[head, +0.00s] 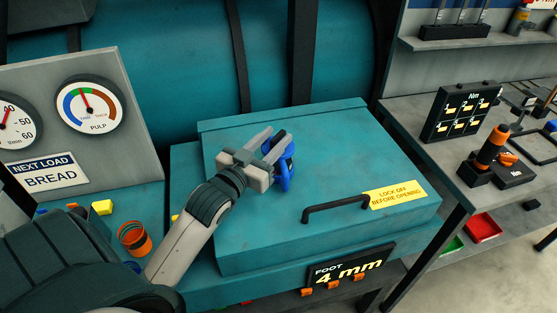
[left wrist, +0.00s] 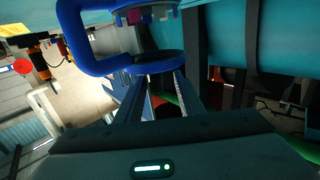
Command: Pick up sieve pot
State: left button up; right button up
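A blue piece that I take for the sieve pot (head: 285,178) shows at the lid of the teal machine in the head view, beside the right finger of my left gripper (head: 277,136). In the left wrist view it is a blue looped handle (left wrist: 75,45) joined to a ring, with a dark round rim near my fingertips (left wrist: 160,76). My left gripper's fingers stand apart with a gap between them. I cannot tell whether they touch the pot, and its far side is hidden. My right gripper is not in view.
The teal lid (head: 330,150) has a black handle (head: 335,207) and a yellow label (head: 397,194). A gauge panel (head: 125,125) stands at the left. An orange cup (head: 135,240) is below it. A workbench (head: 410,115) with tools stands at the right.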

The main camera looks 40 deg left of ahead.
aim_at(284, 130)
pick_arm(q)
jog(key=shift+w+r+p, duration=0.1)
jog(key=shift+w+p, duration=0.35)
jog(key=shift+w, duration=0.25)
jog(key=w+p, duration=0.1)
jog(key=w, duration=0.2)
jog(key=shift+w+f, duration=0.25)
jog(key=shift+w, duration=0.15)
grip_shut()
dwell(0.9)
